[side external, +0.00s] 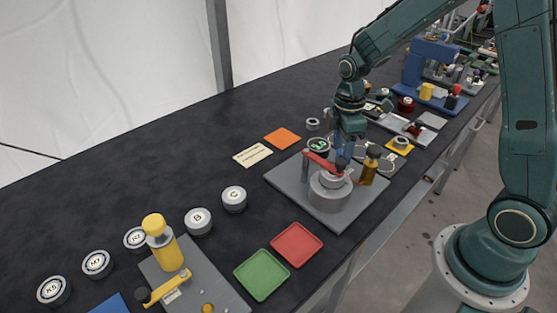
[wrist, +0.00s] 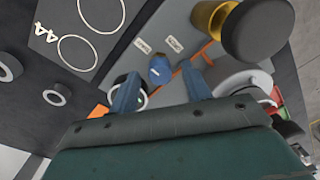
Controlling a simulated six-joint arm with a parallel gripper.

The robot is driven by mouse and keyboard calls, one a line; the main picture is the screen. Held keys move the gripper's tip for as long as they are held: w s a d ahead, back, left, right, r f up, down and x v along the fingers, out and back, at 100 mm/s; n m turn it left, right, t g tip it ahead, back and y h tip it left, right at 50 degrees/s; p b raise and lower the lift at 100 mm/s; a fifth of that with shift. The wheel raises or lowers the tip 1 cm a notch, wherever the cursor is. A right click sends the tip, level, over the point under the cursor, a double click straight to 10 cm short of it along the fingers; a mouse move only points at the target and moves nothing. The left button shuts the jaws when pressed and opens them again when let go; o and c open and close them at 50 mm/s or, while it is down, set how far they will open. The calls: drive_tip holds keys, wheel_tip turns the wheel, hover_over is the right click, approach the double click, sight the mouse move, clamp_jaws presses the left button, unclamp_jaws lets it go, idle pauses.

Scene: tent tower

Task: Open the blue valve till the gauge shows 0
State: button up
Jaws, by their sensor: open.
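The blue valve (wrist: 160,70) is a small blue knob on the grey plate (wrist: 205,18), beside two white labels. In the wrist view it lies between and beyond the fingertips of my gripper (wrist: 161,78), which is open; I cannot tell whether they touch it. In the side view my gripper (side external: 346,156) points down over the grey plate (side external: 287,182), and the valve cannot be told apart from the blue fingers. The gauge (side external: 318,146) is a round dial with a dark face and green marking; its reading is too small. In the wrist view the left finger partly covers it.
A silver cylinder (side external: 330,190) with a red lever (side external: 322,162) stands close in front of my gripper. A brass cylinder with a black top (side external: 370,166) stands to its right. Red (side external: 296,244) and green (side external: 262,274) trays lie nearer the camera.

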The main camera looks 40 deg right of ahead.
drive_tip(key=shift+f, duration=0.1)
drive_tip(key=shift+c, duration=0.5)
drive_tip(key=c, duration=0.9)
drive_tip(key=shift+m, duration=0.4)
drive_tip(key=m, duration=0.8)
drive_tip(key=shift+m, duration=0.3)
drive_tip(key=m, duration=0.4)
drive_tip(key=shift+m+t, duration=0.3)
drive_tip(key=shift+m, duration=2)
